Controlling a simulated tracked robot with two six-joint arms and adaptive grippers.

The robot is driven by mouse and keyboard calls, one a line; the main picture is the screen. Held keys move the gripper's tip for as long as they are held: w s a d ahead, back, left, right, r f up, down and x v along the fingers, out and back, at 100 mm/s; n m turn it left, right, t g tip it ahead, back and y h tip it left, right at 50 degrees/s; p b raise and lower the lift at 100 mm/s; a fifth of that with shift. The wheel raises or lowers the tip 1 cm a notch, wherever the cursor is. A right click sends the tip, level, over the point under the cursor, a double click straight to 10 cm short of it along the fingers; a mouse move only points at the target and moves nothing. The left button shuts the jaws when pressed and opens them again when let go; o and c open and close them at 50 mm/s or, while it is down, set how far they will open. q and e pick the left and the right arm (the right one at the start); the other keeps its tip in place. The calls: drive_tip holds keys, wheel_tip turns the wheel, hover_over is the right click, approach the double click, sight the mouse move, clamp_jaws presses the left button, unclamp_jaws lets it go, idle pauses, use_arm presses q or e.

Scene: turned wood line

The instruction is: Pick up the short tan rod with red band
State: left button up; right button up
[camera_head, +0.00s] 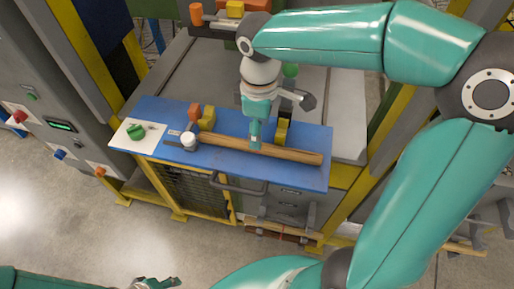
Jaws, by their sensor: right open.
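A tan-brown rod (295,154) lies lengthwise on the blue table mat (312,177). I see no red band on its visible part, and my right gripper covers part of it. My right gripper (255,141) points down over the middle of this rod and is open; whether it touches the rod I cannot tell. My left gripper (155,283) is at the bottom edge, low and far from the table, partly cut off; its jaw state is unclear. Below the table front, tan rods with a reddish band (283,236) lie low down, small and partly hidden.
Yellow blocks (208,118) and an orange block (194,111) stand behind the rod. A white round part (189,140) sits near its left end. A green knob (136,131) is on a white plate at the mat's left. A grey cabinet (50,90) stands left.

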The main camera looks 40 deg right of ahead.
drive_tip(key=shift+s+f, duration=0.1)
drive_tip(key=shift+f, duration=2.6)
clamp_jaws()
